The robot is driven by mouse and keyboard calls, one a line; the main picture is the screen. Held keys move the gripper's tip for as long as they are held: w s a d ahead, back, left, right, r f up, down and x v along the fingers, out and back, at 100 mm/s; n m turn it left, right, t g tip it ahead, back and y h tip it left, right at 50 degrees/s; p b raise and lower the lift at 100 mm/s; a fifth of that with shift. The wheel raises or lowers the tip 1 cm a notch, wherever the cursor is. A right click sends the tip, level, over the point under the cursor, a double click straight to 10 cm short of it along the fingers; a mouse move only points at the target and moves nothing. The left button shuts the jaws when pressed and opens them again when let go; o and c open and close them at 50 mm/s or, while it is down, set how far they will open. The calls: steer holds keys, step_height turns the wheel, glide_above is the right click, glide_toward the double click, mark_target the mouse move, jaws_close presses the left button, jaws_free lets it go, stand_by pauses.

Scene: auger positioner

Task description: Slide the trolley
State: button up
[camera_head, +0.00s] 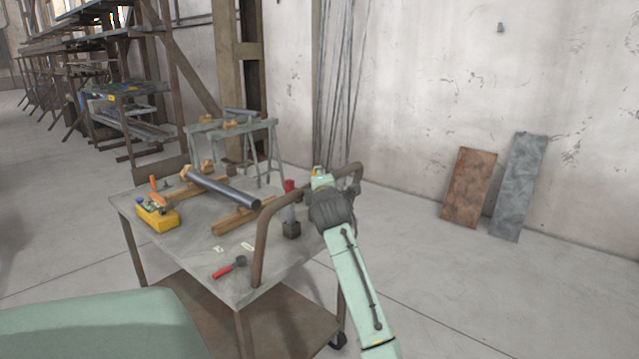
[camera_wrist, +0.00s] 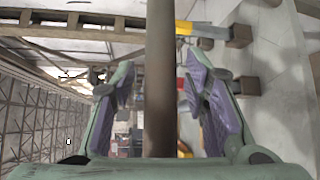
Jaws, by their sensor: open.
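The trolley (camera_head: 198,243) is a metal cart with a grey worktop, a brown lower shelf and dark casters. Its brown tubular handle (camera_head: 261,245) rises in a loop at the near right end. My gripper (camera_head: 322,180) is at the handle's top bar, its fingers mostly hidden there by my wrist. In the wrist view my gripper (camera_wrist: 163,95) is open, with a purple-padded finger on each side of the handle bar (camera_wrist: 160,60). Gaps show between the bar and both pads.
On the worktop lie a dark pipe (camera_head: 222,187) on wooden supports, a yellow toolbox (camera_head: 158,218), a red-handled tool (camera_head: 228,268) and a red-topped tool on a dark block (camera_head: 291,229). A sawhorse (camera_head: 238,135) stands behind. Two panels (camera_head: 470,188) lean on the wall; floor at right is clear.

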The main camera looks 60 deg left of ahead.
steer(key=shift+d, duration=0.1)
steer(key=v, duration=1.1)
steer(key=shift+s+d, duration=0.25)
steer(key=shift+d, duration=0.05)
